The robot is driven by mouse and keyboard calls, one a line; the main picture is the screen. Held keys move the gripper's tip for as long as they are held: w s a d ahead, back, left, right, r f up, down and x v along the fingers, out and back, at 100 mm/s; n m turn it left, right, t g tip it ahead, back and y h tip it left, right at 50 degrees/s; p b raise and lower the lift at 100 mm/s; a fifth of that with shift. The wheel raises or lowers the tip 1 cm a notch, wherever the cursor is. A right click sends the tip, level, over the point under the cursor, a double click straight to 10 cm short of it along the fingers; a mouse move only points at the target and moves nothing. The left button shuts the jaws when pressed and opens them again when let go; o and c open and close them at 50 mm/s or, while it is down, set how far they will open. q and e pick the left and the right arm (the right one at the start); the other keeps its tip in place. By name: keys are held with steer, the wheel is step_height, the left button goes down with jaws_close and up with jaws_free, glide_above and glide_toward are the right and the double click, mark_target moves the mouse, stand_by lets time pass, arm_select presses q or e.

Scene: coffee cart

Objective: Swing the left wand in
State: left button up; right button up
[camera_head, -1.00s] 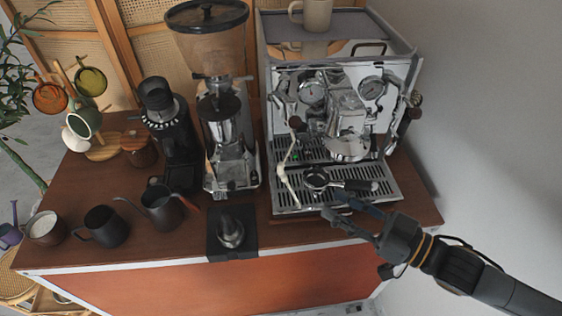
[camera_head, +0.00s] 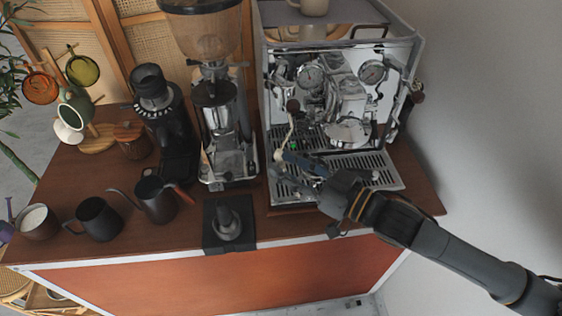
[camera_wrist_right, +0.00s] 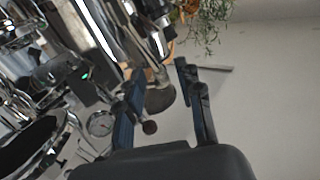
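The left wand (camera_head: 287,134) hangs at the left front of the espresso machine (camera_head: 340,85). It is thin and pale, with a brown knob (camera_head: 293,105) near its top. My right gripper (camera_head: 281,164) is at the wand's lower part, over the drip tray's left side, with its fingers pointing left. The lower end of the wand is hidden by the fingers. In the right wrist view my right gripper (camera_wrist_right: 158,98) has its fingers apart. I cannot tell whether either finger touches the wand. My left gripper is out of view.
The drip tray (camera_head: 385,170) is partly covered by my right arm. The grinder (camera_head: 228,165) stands close left of the machine, with a tamper (camera_head: 228,222) on a black mat before it. A kettle (camera_head: 157,199) and dark jug (camera_head: 97,219) stand further left. A wall (camera_head: 490,120) bounds the right.

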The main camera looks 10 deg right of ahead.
steer(key=shift+x, duration=0.9)
jaws_close()
